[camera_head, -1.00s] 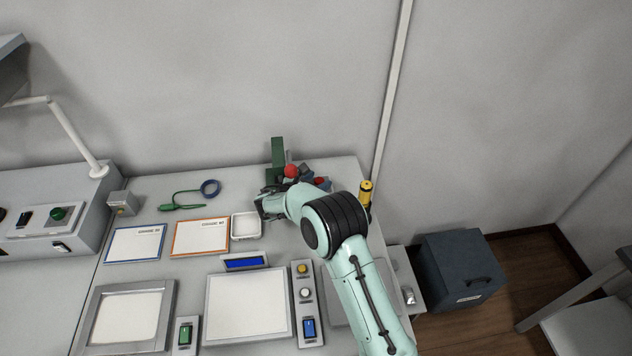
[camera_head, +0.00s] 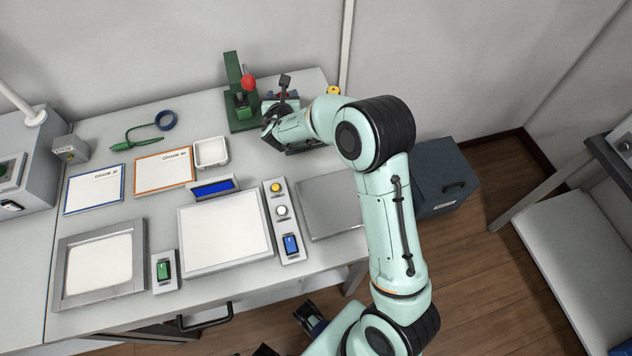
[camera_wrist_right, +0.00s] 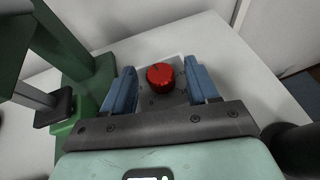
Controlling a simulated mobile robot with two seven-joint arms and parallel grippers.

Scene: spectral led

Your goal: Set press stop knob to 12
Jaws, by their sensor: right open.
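The stop knob is a round red knob (camera_wrist_right: 160,77) on a small grey plate, seen in the wrist view. My right gripper (camera_wrist_right: 164,88) is open, with one blue finger on each side of the knob. Gaps show between the knob and both fingers, so it is not gripped. In the head view my right gripper (camera_head: 270,130) is at the back right of the bench, beside a green press, and largely hides the knob's area.
The green press (camera_head: 233,75) with a red ball lever (camera_head: 249,83) stands close left of the gripper. A yellow-topped item (camera_head: 333,90) is to its right. A white tray (camera_head: 224,163), cards and panels cover the bench in front. The wall is close behind.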

